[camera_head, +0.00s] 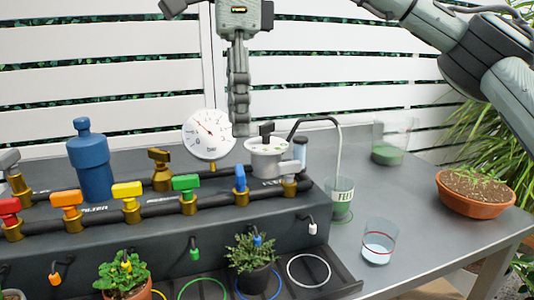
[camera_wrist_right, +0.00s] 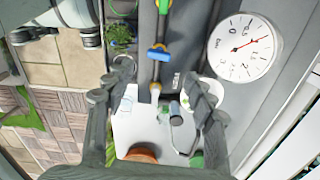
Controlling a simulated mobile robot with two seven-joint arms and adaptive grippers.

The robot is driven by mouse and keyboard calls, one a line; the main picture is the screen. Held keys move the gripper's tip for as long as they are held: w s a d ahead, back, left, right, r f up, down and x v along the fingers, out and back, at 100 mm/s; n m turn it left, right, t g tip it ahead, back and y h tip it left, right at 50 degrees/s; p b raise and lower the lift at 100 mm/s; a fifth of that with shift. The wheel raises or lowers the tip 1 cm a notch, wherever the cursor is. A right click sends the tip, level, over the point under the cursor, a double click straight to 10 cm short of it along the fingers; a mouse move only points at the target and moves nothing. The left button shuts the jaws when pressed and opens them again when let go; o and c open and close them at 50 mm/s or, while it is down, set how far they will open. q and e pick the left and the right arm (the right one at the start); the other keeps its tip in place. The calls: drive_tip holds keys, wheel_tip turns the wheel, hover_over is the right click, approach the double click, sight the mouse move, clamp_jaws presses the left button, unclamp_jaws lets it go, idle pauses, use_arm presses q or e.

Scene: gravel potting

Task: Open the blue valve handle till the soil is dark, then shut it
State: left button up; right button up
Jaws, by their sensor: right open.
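The blue valve handle (camera_head: 240,178) stands on the pipe, right of the green handle (camera_head: 186,183). It looks narrow in the head view; in the right wrist view the blue handle (camera_wrist_right: 158,54) lies across the pipe. My right gripper (camera_head: 240,130) points down above and behind it, apart from it. In the right wrist view its fingers (camera_wrist_right: 165,80) are spread with nothing between them. The leafy plant (camera_head: 252,252) sits in a dark pot (camera_head: 258,280) beneath the blue-tipped nozzle; leaves hide most of its soil.
Red (camera_head: 9,211), orange (camera_head: 66,200) and yellow (camera_head: 127,190) handles line the pipe. A round gauge (camera_head: 208,134) and a blue filter (camera_head: 91,165) stand behind. A glass (camera_head: 379,242) and a terracotta bowl (camera_head: 475,207) stand on the right.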

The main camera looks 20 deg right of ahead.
sight(240, 169)
drive_tip(key=shift+f, duration=0.4)
wheel_tip(240, 169, down, 7)
drive_tip(key=shift+s+b, duration=0.1)
drive_tip(key=shift+b, duration=0.7)
use_arm(q)
wheel_tip(240, 169, up, 4)
drive_tip(key=shift+a, duration=0.1)
use_arm(e)
drive_tip(key=c, duration=1.2)
